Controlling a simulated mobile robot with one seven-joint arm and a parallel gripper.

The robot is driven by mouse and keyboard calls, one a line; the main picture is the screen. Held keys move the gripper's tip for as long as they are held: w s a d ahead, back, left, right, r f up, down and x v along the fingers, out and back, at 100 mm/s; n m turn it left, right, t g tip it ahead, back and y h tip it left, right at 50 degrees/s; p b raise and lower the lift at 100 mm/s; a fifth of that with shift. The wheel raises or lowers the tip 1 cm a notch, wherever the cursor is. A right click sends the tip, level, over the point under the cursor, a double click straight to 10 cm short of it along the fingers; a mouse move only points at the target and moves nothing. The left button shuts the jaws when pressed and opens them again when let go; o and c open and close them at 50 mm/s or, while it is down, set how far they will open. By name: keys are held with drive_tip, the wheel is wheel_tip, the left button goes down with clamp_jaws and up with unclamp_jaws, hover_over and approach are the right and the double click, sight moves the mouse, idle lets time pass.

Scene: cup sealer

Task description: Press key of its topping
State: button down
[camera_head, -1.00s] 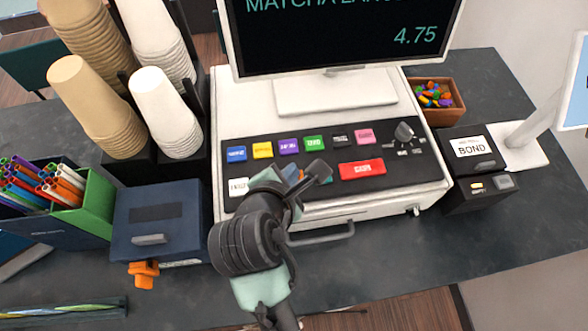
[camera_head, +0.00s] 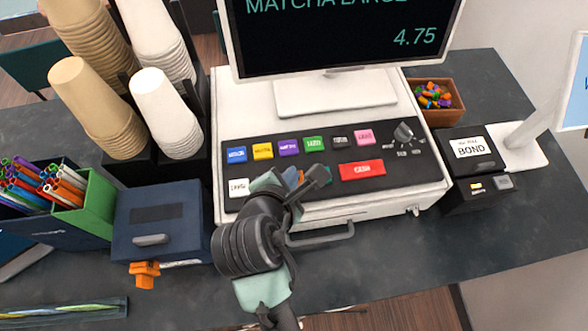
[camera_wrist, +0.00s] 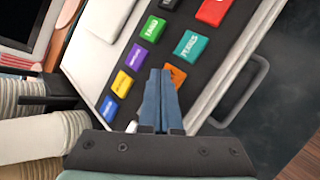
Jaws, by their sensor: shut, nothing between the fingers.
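The register's key panel (camera_head: 400,170) has an upper row of blue, yellow, purple, green, black and pink keys. In its lower row are a white key (camera_head: 238,187), an orange key (camera_head: 299,177), a teal key and a wide red CASH key (camera_head: 362,170). My gripper (camera_head: 288,177) is shut and empty over the lower row. In the wrist view my fingertips (camera_wrist: 160,74) are beside the orange key (camera_wrist: 177,77) and partly cover it. The teal key (camera_wrist: 190,46) is just beyond. I cannot tell whether the fingers touch a key. The screen (camera_head: 345,30) reads MATCHA LARGE, 4.75.
Cup stacks (camera_head: 165,112) stand left of the register. A blue drawer box (camera_head: 160,222) and a green straw holder (camera_head: 90,215) are at the left. A topping-coloured bin (camera_head: 437,98) and a black BOND box (camera_head: 475,165) are at the right. A handle protrudes at the register's front.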

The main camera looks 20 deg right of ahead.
drive_tip(key=shift+f, duration=0.45)
idle(0.6)
drive_tip(key=shift+r+p, duration=0.85)
drive_tip(key=shift+p, duration=0.3)
drive_tip(key=shift+r, duration=0.1)
wheel_tip(320, 180, up, 5)
drive_tip(key=p, duration=0.6)
idle(0.6)
